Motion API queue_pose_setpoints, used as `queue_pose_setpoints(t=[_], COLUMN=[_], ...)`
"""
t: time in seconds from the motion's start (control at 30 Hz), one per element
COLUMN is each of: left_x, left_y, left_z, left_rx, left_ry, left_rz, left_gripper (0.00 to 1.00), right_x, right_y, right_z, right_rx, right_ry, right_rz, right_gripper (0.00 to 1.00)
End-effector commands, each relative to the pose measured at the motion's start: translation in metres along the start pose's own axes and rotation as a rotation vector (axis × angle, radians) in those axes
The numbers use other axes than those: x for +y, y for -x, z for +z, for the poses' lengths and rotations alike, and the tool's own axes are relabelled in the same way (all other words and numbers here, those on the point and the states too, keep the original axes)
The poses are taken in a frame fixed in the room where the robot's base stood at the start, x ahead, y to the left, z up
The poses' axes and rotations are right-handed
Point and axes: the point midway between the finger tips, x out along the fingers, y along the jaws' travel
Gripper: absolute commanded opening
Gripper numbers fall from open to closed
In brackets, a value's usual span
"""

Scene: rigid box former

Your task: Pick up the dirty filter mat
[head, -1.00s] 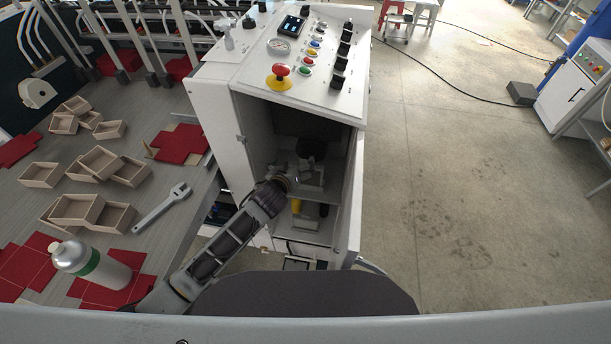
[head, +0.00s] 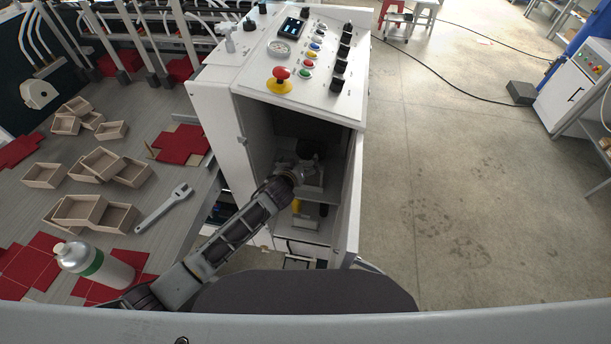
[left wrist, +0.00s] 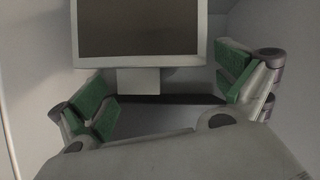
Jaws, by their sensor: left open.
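The dirty filter mat appears in the left wrist view as a dark grey-brown panel (left wrist: 138,27) in a pale frame, with a small pale tab (left wrist: 138,81) below its lower edge. My left gripper (left wrist: 168,97) is open, its green-padded fingers apart on either side of the tab, with clear gaps. I see no contact with the mat. In the head view my left arm reaches into the open white cabinet, and the gripper (head: 309,172) is small and shaded there. The mat cannot be made out clearly in the head view. My right gripper is not in view.
The cabinet's side walls (head: 348,200) stand close on both sides of my left arm. Its control panel (head: 310,55) is above. A yellow item (head: 297,206) sits on a lower level. A workbench at left holds a bottle (head: 95,262), a wrench (head: 165,208) and small boxes.

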Motion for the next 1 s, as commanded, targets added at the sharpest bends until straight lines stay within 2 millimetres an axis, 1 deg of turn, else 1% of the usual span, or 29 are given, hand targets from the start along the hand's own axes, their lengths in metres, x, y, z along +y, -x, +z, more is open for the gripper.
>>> queue_pose_setpoints(t=[0.17,0.57,0.67,0.9,1.0], left_x=[0.0005,0.0001,0.0,-0.0001,-0.0002], left_y=[-0.0035,-0.0034,-0.0034,-0.0035,-0.0035], left_z=[0.0002,0.0003,0.0003,0.0008,0.0012], left_rx=[0.0,0.0,0.0,-0.001,-0.002], left_ry=[0.0,0.001,0.001,0.0,0.0], left_rz=[0.001,0.001,0.001,0.0,0.0], left_gripper=[1.0,1.0,0.9,0.59,0.47], right_x=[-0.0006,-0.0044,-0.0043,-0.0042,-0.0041], right_y=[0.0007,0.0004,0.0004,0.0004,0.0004], right_z=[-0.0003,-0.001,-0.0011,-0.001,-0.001], right_rx=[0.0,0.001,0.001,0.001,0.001], right_ry=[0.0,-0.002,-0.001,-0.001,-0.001], right_rz=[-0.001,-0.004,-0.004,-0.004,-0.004], right_gripper=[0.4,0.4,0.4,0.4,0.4])
